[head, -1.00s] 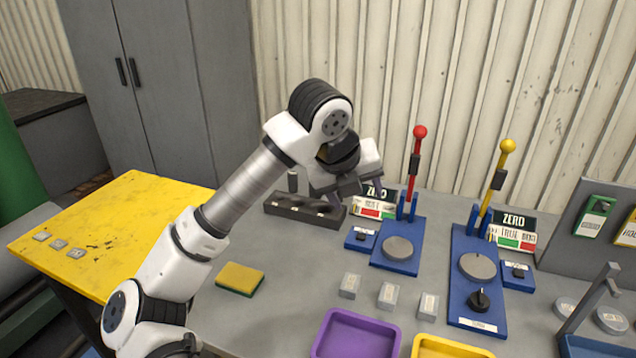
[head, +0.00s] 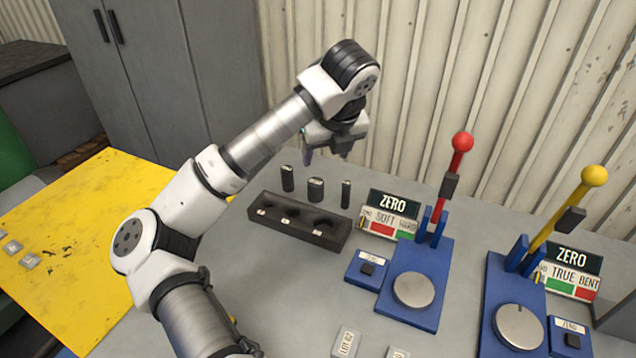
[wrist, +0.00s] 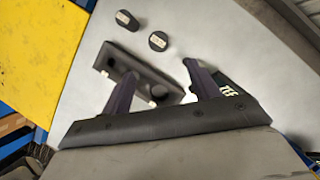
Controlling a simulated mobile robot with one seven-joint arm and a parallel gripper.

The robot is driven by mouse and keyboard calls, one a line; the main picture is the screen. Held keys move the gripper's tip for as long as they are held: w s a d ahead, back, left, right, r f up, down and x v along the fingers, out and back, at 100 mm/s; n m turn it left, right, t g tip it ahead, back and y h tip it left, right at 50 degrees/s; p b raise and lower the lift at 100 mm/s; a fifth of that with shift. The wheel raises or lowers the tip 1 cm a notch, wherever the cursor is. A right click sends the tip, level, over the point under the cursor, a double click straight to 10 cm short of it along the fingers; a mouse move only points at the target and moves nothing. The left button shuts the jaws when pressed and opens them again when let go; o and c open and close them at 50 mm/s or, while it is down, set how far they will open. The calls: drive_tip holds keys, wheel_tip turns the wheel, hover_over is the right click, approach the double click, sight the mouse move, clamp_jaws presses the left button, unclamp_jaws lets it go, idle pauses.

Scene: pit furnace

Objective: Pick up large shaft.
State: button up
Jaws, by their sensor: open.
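Three dark upright cylinders stand in a row behind a black block with several wells. The widest, which looks like the large shaft (head: 315,189), is in the middle, between a slimmer left one (head: 287,178) and a thin right one (head: 345,194). The wrist view shows two of them with pale labels on top, the wider one (wrist: 158,40) nearer the jaws; the third seems hidden by a finger. My gripper (head: 326,155) is open and empty, above and behind the row, fingers pointing down. Its fingers (wrist: 160,72) span part of the block in the wrist view.
The black block (head: 296,222) has labelled wells that look empty. To its right stand a ZERO sign (head: 393,204), a blue stand with a red-knobbed lever (head: 462,142), and a yellow-knobbed lever (head: 594,176). A yellow table (head: 80,230) is at left. The corrugated wall is close behind.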

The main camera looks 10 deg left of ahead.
drive_tip(key=p, duration=0.1)
hover_over(315, 182)
drive_tip(key=s+d, duration=0.2)
drive_tip(key=s, duration=0.1)
wheel_tip(315, 182, down, 6)
drive_tip(key=shift+w+p+x, duration=0.2)
drive_tip(key=shift+p+x, duration=0.4)
drive_tip(key=shift+x, duration=0.85)
drive_tip(key=shift+w+p+x, duration=0.2)
drive_tip(key=shift+p+x, duration=0.4)
drive_tip(key=shift+x, duration=0.85)
drive_tip(key=shift+a+r, duration=0.15)
drive_tip(key=shift+c, duration=0.4)
clamp_jaws()
